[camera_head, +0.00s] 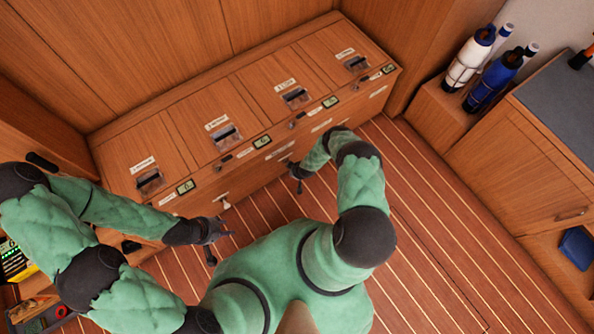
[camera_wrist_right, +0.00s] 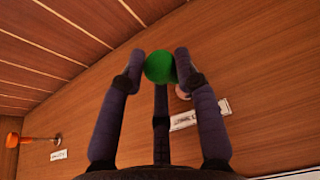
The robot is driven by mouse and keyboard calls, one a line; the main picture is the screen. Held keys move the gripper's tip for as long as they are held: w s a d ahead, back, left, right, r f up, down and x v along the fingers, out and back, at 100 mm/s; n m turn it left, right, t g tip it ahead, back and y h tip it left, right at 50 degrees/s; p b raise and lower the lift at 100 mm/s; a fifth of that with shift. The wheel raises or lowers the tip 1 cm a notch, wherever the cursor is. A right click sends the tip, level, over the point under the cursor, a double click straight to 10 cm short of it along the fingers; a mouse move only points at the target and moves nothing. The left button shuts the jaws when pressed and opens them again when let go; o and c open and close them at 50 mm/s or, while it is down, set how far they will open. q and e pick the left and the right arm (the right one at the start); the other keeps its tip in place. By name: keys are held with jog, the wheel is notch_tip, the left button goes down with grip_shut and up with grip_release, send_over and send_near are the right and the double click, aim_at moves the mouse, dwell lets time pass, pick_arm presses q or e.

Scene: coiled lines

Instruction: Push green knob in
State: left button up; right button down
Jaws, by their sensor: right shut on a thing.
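The green knob (camera_wrist_right: 159,67) shows in the right wrist view, on the wooden front of the bench. My right gripper (camera_wrist_right: 160,72) is shut on it, with a finger on each side and a third finger below. How far the knob stands out from the panel is hard to tell. In the head view my right gripper (camera_head: 296,176) is at the bench front (camera_head: 262,172), and the green knob is hidden there. My left gripper (camera_head: 222,246) is open and empty, with its fingers spread, in front of the bench's left part.
An orange knob (camera_wrist_right: 13,139) and a pale knob (camera_wrist_right: 183,92) are on the same panel. Another pale knob (camera_head: 225,203) shows near my left gripper. Wrapped bottles (camera_head: 468,62) stand on a ledge at the right. The striped floor (camera_head: 430,240) at right is clear.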

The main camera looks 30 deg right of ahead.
jog(key=shift+w+a, duration=0.25)
jog(key=shift+w, duration=0.2)
jog(key=c, duration=1)
grip_release()
jog(key=shift+f, duration=0.1)
jog(key=shift+c, duration=0.2)
jog(key=shift+o, duration=0.5)
jog(key=v, duration=1.2)
jog(key=shift+w, duration=0.1)
